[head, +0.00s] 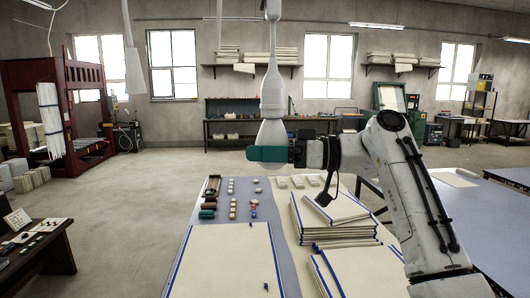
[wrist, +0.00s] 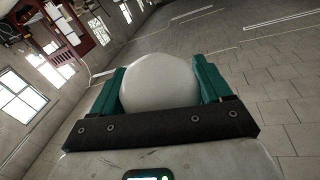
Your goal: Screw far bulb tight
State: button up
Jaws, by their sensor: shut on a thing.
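A white bulb (head: 270,131) hangs under a pale hanging socket (head: 273,92) in the head view, in line with it. My gripper (head: 268,154) has teal fingers closed around the bulb's wide lower part, and the arm reaches in from the right. In the wrist view the rounded white bulb (wrist: 160,85) sits between the two teal fingers of my gripper (wrist: 161,88), touching or nearly touching both. The join between bulb and socket shows no clear gap in the head view; the thread is hidden.
A table (head: 201,240) stands below with blue-edged cloths (head: 228,262), a stack of folded cloths (head: 335,218) and small blocks. Another pale hanging fixture (head: 135,70) is at the left. A red rack (head: 35,85) stands far left. The air around the bulb is otherwise clear.

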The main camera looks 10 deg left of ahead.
jog(key=shift+f, duration=0.15)
jog(key=o, duration=1)
jog(key=shift+c, duration=0.2)
jog(key=w+d+b, duration=0.1)
jog(key=d+b, duration=0.1)
jog(key=d, duration=0.8)
jog(key=shift+d+b, duration=0.35)
jog(key=shift+b, duration=0.05)
